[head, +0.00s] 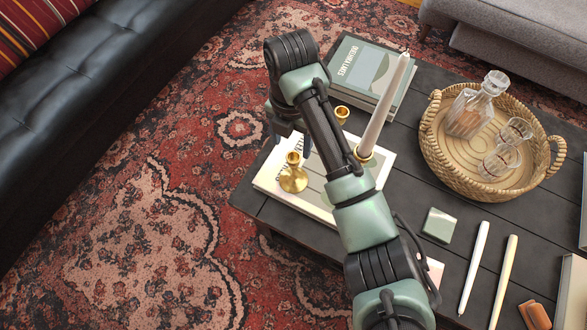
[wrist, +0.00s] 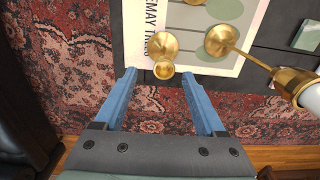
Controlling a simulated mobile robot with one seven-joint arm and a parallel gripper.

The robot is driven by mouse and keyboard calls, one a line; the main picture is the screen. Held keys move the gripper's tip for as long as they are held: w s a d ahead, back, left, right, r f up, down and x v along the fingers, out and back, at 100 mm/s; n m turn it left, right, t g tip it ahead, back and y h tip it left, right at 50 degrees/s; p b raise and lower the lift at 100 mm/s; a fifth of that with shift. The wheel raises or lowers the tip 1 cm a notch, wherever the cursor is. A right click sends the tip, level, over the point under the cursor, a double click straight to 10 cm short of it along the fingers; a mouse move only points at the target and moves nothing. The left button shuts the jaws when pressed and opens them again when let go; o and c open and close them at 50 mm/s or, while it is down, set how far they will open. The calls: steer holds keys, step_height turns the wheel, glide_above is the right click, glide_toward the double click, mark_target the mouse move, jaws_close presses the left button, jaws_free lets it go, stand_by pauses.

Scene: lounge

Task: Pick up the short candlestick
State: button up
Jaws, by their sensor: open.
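The short candlestick (head: 293,178) is brass, with a round base and a small cup. It stands upright on a white book (head: 325,213) near the table's left edge. In the wrist view I take it to be the brass piece (wrist: 164,44) just ahead of and between my fingertips. My gripper (head: 290,142) is open and empty, partly hidden by my arm in the head view. In the wrist view its two blue fingers (wrist: 159,73) are spread, with the candlestick's cup showing between the tips. I cannot tell their exact height against it.
A taller brass candlestick (wrist: 255,58) with a pale candle (head: 386,106) stands close by. A third brass holder (head: 342,112) shows beyond my arm. A wicker tray (head: 432,138) holds a decanter and glasses. A green box (head: 439,225) and loose candles lie on the dark table.

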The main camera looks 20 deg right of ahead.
mark_target(294, 162)
steer(key=f+b, duration=0.1)
steer(key=f, duration=0.1)
steer(key=s+f, duration=0.1)
steer(key=f, duration=0.1)
steer(key=shift+f+b, duration=0.35)
steer(key=shift+b, duration=0.05)
steer(key=shift+w+f, duration=0.1)
steer(key=shift+f, duration=0.3)
jaws_close()
steer(key=shift+r, duration=0.1)
stand_by(0.6)
